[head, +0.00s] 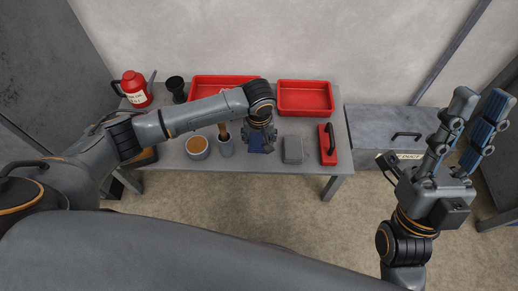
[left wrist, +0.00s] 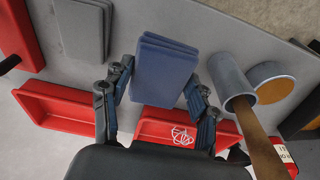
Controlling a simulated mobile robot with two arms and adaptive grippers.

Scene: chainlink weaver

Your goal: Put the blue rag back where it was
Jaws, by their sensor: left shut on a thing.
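The blue rag (left wrist: 163,68) is a folded, layered pad between the fingers of my left gripper (left wrist: 158,85) in the left wrist view. The gripper is shut on it. In the head view my left gripper (head: 262,143) is low over the middle of the grey table (head: 175,160), and part of the blue rag (head: 256,149) shows beneath it. I cannot tell whether the rag touches the table. My right gripper (head: 480,98) is open and empty, raised at the right, away from the table.
A grey pad (head: 292,149) and a red block with a black handle (head: 328,146) lie right of the rag. A grey cup with a wooden handle (head: 225,147) and an orange-filled pot (head: 197,147) stand left. Red trays (head: 306,111) are behind; a red jug (head: 133,92) stands back left.

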